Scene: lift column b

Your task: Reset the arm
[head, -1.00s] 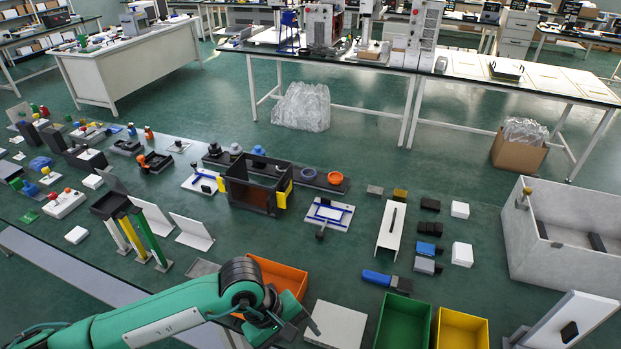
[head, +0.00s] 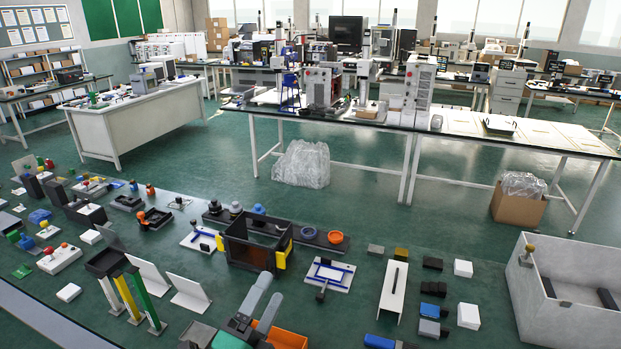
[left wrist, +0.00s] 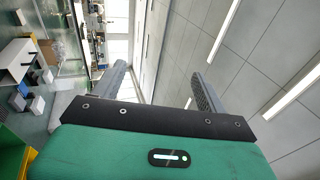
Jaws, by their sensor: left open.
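My left gripper (head: 262,300) shows at the bottom centre of the head view, pointing up, with its two grey fingers apart. In the left wrist view its fingers (left wrist: 154,88) stand wide apart with nothing between them, against the ceiling and windows. Most of my left arm is below the head view's lower edge. My right gripper is not in view.
Below the gripper lies an orange bin (head: 285,338). Behind it stand a black-framed box with yellow handles (head: 250,252) and a blue-marked white plate (head: 328,275). A white channel (head: 393,290) and a grey open crate (head: 570,315) are at the right.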

